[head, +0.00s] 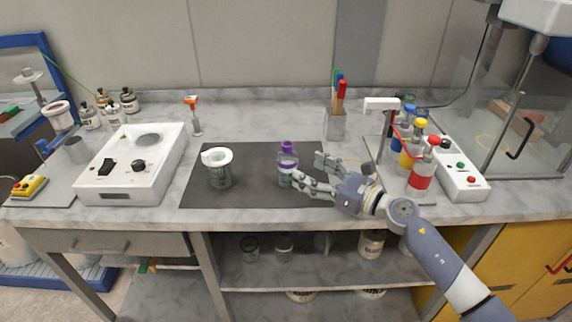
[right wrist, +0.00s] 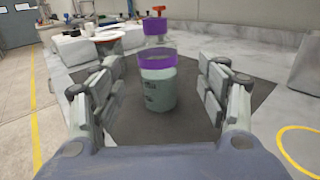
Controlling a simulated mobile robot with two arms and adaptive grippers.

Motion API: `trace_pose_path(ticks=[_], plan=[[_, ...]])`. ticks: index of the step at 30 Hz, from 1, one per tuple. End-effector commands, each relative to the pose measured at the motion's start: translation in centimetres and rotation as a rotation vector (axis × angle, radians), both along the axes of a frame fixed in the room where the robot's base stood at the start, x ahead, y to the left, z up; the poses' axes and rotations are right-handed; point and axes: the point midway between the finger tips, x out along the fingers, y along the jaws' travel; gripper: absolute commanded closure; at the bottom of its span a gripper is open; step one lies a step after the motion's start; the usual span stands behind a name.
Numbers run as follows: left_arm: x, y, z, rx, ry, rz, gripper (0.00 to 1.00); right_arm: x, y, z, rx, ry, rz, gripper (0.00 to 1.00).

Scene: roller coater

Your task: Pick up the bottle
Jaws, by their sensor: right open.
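The bottle (head: 287,166) is small and upright, with a purple cap and purple band over a grey-green lower body. It stands on the dark mat (head: 240,196) on the bench. In the right wrist view the bottle (right wrist: 158,88) is centred between the two fingers. My right gripper (head: 312,176) comes in from the right at bottle height and is open. Its fingers lie on either side of the bottle, with visible gaps in the right wrist view. My left gripper is not in view.
A clear beaker with a white rim (head: 219,170) stands left of the bottle on the mat. A white hotplate-like device (head: 133,165) is further left. Colour-topped bottles (head: 421,178) stand to the right, near my right arm. A holder with coloured brushes (head: 335,122) stands behind.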

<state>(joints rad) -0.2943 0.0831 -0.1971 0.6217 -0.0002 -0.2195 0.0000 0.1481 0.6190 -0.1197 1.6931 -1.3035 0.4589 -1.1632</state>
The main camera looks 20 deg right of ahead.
Motion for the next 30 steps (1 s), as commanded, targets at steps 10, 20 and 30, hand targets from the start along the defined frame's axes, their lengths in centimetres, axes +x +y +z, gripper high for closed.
trace_pose_path(ticks=[10, 20, 30], plan=[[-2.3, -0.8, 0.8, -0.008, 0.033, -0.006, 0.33, 2.4, 1.7, 0.2, 0.005, 0.000, 0.000, 0.32], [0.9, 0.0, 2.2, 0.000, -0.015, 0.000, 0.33, 5.6, 4.1, -0.2, 0.004, 0.001, 0.000, 0.32], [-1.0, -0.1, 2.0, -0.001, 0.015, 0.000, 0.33, 5.9, 4.3, -0.4, 0.002, 0.000, 0.000, 0.41]])
